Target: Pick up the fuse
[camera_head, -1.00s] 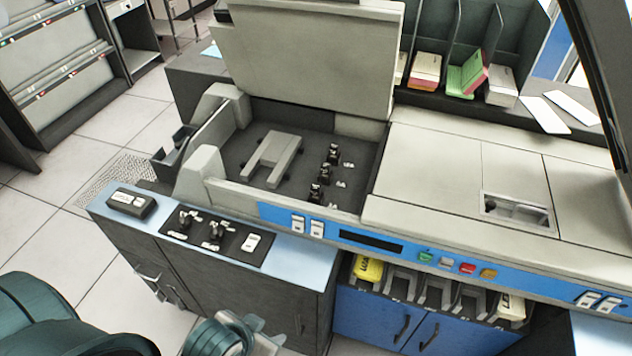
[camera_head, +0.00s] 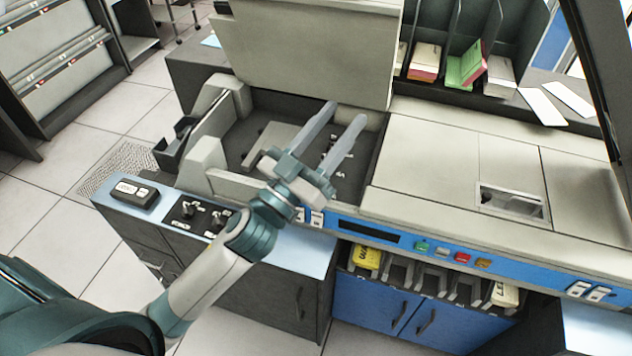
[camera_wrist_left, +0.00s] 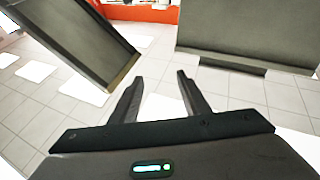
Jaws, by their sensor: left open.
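My left gripper (camera_head: 345,113) is open and empty, its two long grey fingers reaching over the open recess (camera_head: 235,148) of the machine. Its fingers also show apart in the left wrist view (camera_wrist_left: 160,77), with nothing between them. In the head view the fingers cover most of the small black fittings in the recess. Small dark and white fittings (camera_head: 190,209) sit on a black panel on the blue ledge, partly behind my gripper and arm. I cannot tell which small part is the fuse. My right gripper is not in view.
The raised grey lid (camera_head: 310,50) stands behind the recess. The flat machine top (camera_head: 430,160) is clear to the right. A black box with white switches (camera_head: 133,193) is on the ledge's left end. Card racks (camera_head: 470,50) stand at the back.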

